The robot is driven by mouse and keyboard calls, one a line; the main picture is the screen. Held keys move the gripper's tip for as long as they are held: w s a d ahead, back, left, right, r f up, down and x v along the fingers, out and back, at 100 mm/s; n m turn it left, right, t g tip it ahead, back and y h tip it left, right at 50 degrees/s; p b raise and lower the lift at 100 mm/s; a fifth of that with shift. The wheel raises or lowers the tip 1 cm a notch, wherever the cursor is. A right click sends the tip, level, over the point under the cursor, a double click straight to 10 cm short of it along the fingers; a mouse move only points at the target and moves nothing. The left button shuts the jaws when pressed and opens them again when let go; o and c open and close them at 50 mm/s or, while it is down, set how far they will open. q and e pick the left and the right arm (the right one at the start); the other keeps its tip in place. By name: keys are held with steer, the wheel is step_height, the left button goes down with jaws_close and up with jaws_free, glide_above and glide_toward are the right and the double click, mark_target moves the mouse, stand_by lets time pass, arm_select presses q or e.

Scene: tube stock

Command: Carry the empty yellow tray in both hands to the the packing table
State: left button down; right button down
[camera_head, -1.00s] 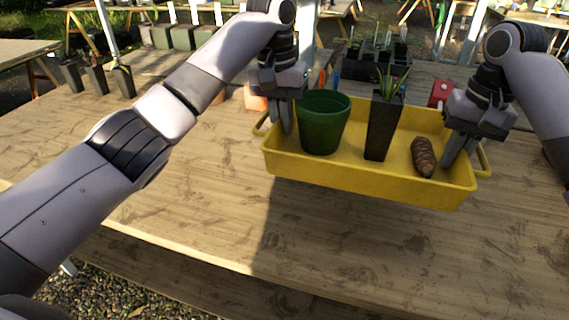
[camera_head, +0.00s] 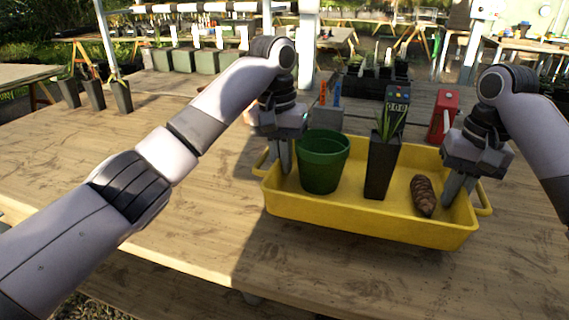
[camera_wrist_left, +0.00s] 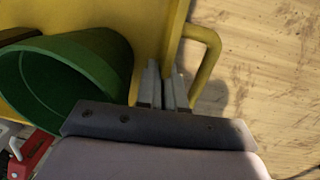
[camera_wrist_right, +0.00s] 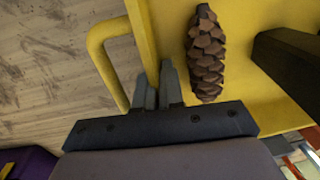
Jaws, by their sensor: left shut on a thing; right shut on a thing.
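The yellow tray (camera_head: 360,222) is level between my two grippers over the wooden table top, and it is not empty. It holds a green pot (camera_head: 322,165), a tall dark pot with a spiky plant (camera_head: 380,165) and a brown pine cone (camera_head: 423,196). My left gripper (camera_head: 284,165) is shut on the tray's left end wall, beside the handle (camera_wrist_left: 208,62). My right gripper (camera_head: 456,188) is shut on the right end wall, beside the other handle (camera_wrist_right: 103,60). I cannot tell whether the tray's underside touches the table.
Several dark pots (camera_head: 95,95) stand at the far left. The table (camera_head: 190,225) is bare at left and front.

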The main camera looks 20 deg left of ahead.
mark_target(282, 180)
arm_select(q)
steer(key=shift+a+f, duration=0.15)
steer(key=shift+f, duration=0.05)
arm_select(e)
steer(key=shift+d+f, duration=0.15)
steer(key=shift+f, duration=0.05)
